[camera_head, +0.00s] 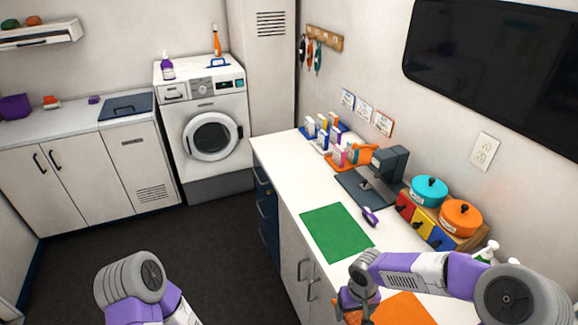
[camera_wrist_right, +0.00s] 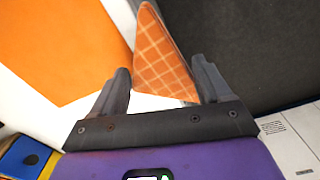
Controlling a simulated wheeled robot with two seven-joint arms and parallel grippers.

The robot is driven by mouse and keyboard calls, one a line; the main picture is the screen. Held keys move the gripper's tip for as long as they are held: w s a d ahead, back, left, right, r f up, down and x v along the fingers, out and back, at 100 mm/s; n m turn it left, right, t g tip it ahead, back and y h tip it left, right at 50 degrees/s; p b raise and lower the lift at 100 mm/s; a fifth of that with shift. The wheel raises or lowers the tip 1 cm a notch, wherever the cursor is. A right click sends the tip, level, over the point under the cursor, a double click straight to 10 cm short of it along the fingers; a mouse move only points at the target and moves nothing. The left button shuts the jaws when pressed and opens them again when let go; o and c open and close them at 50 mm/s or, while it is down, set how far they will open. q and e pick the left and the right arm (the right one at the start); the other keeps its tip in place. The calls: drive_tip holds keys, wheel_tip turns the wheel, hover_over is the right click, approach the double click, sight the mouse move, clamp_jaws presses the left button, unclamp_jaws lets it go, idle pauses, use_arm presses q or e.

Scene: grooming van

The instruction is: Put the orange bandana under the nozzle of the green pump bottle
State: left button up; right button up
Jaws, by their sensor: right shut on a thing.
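The orange bandana (camera_wrist_right: 163,58) is a checked, pointed cloth between the fingers of my right gripper (camera_wrist_right: 162,88) in the right wrist view. In the head view my right gripper (camera_head: 357,296) is shut on it near the counter's front edge, beside an orange mat, and only a bit of orange cloth shows. At the right of the head view, white and green bottle tops (camera_head: 488,251) show behind my right arm. Their lower parts are hidden, so I cannot tell which is the green pump bottle. My left gripper is out of view; only part of my left arm shows.
The orange mat (camera_head: 404,309) lies on the white counter (camera_head: 290,180), with a green mat (camera_head: 336,232) farther back. A purple clipper (camera_head: 370,216), a dark stand (camera_head: 385,170), and teal (camera_head: 429,190) and orange (camera_head: 461,217) pots line the wall side. The dark floor is open at left.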

drive_tip(key=shift+a+f+m, duration=0.2)
drive_tip(key=shift+m, duration=0.6)
idle(0.8)
